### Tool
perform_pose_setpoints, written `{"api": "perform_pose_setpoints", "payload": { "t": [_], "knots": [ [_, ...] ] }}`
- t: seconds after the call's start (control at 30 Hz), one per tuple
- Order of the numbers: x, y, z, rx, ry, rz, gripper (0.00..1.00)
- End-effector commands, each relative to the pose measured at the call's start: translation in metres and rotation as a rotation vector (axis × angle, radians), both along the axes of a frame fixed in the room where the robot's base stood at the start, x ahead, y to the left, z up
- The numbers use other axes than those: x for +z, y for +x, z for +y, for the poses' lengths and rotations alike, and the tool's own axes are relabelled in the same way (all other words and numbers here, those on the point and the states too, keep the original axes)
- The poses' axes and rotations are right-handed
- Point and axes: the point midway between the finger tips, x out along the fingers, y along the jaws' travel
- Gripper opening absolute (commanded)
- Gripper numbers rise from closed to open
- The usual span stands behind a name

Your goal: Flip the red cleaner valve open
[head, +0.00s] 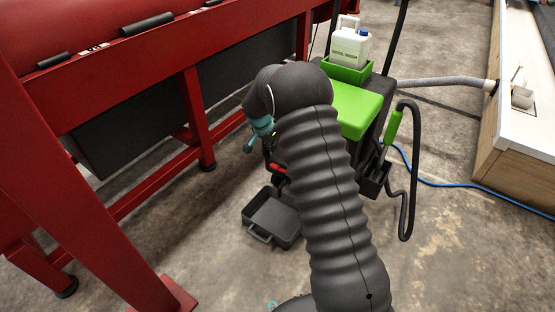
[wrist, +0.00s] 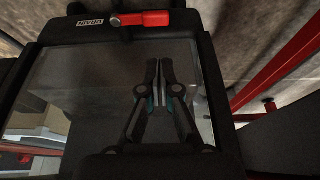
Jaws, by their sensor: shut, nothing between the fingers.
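The red cleaner valve (wrist: 140,20) shows at the top of the wrist view as a red lever with a grey round end at its left. It lies sideways along a dark frame, beside a small label reading DRAIN upside down. My gripper (wrist: 159,64) is shut and empty. Its fingertips point toward the lever and appear below it in the picture, apart from it. In the head view, a small red part (head: 278,169) shows low on the green and black cleaner (head: 360,110). My arm hides much of the cleaner's front and the gripper's fingers there.
A dark tray (head: 285,222) with a handle lies on the floor below. A red frame machine (head: 130,205) stands at left. A hose and wand (head: 394,130) hang on the cleaner's right. A white jug (head: 348,47) stands on top. A bench (head: 520,110) is at right.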

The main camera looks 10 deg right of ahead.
Motion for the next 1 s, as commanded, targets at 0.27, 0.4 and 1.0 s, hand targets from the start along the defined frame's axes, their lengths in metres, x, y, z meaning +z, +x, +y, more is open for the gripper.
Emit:
{"api": "perform_pose_setpoints", "payload": {
  "t": [0.27, 0.4, 1.0],
  "knots": [
    [-0.003, 0.0, -0.003, -0.003, 0.0, 0.002, 0.0],
    [-0.016, 0.003, -0.007, -0.003, 0.0, 0.003, 0.0],
    [-0.092, 0.022, -0.026, -0.003, 0.0, 0.002, 0.0]
  ]
}}
